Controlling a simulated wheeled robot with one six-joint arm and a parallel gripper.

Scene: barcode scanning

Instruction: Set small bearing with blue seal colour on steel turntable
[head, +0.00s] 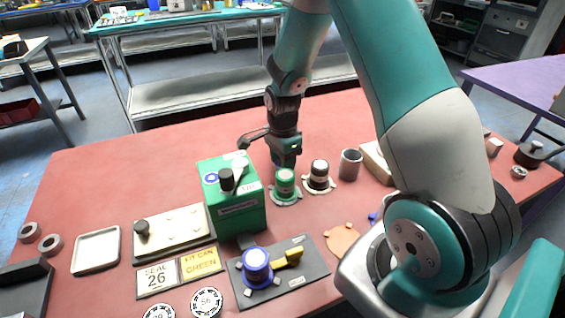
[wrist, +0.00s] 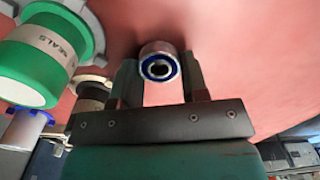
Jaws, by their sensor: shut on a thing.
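My gripper (head: 286,160) hangs over the back middle of the red table. In the wrist view my gripper (wrist: 161,78) is shut on a small bearing (wrist: 145,48), a steel ring with a blue seal around a dark bore. The bearing's end face points at the wrist camera, and a finger stands on each side of it. In the head view the bearing is mostly hidden by the gripper. I cannot pick out the steel turntable for certain in either view.
A green can (head: 285,184) stands just below my gripper, with a black-and-white can (head: 319,175) and grey cylinder (head: 350,164) to its right. A green box (head: 238,210) stands left. The back left tabletop is clear.

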